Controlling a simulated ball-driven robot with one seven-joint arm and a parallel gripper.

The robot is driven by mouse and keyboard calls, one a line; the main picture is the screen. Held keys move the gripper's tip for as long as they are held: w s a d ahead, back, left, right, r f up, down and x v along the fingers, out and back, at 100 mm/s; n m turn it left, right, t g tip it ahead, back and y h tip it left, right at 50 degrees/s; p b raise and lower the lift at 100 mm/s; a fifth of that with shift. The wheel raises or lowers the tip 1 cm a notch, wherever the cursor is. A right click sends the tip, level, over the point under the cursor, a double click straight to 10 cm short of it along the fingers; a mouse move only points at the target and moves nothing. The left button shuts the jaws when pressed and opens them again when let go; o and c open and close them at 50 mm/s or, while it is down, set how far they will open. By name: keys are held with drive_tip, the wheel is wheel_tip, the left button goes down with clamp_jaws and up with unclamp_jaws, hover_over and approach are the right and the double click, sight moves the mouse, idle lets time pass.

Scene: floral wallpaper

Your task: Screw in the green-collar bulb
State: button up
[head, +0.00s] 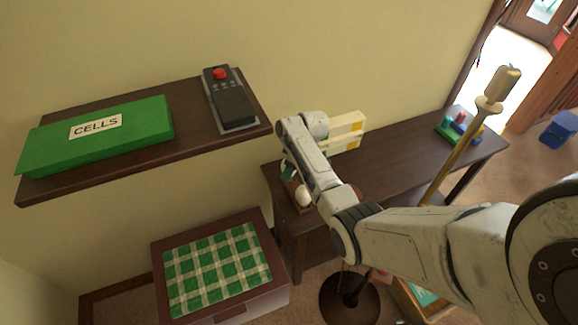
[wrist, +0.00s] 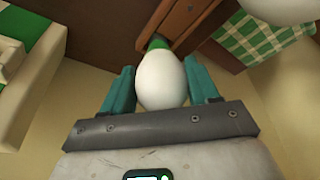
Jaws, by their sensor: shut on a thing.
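In the wrist view, the white green-collar bulb (wrist: 162,80) sits between the teal fingers of my gripper (wrist: 162,88), which is shut on it. Its green collar (wrist: 157,43) points away from my gripper, towards a brown wooden piece (wrist: 185,22). I cannot tell if they touch. In the head view, my gripper (head: 288,172) is low over the left end of the dark table and partly hidden by my arm. A white rounded shape (head: 303,197) shows beside it; I cannot tell whether it is the held bulb. A brass floor lamp (head: 455,160) with an upper fitting (head: 497,92) stands at the right.
A dark shelf (head: 190,145) at left holds a green CELLS case (head: 100,135) and a grey device with a red button (head: 230,100). A cream-and-yellow box (head: 345,132) and coloured pieces (head: 460,128) stand on the table (head: 395,165). A chest with a green checked top (head: 217,270) is below.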

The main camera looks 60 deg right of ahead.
drive_tip(key=shift+r+p, duration=0.75)
drive_tip(key=shift+r, duration=0.15)
drive_tip(key=shift+r+p, duration=2.25)
drive_tip(key=shift+r, duration=0.15)
